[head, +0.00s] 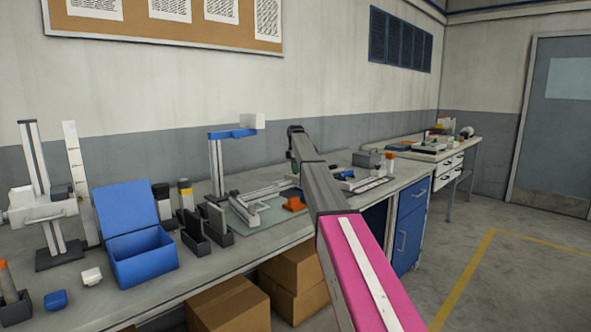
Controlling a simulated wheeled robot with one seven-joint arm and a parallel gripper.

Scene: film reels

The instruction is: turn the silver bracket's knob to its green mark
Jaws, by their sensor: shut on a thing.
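My arm reaches from the bottom right over the bench, with its pink and grey links in front of the middle. My gripper (294,166) shows only as a dark sliver at the left side of the arm's far end, low over the bench. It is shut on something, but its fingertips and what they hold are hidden. A silver-grey frame (258,197), perhaps the silver bracket, lies on a pale mat (262,217) just left of my gripper. I cannot make out its knob or a green mark.
A blue-topped stand (232,134) rises behind the frame. An open blue box (138,232), dark upright holders (195,237) and a white stand (45,208) fill the left. A grey box (367,160) stands right of the arm.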

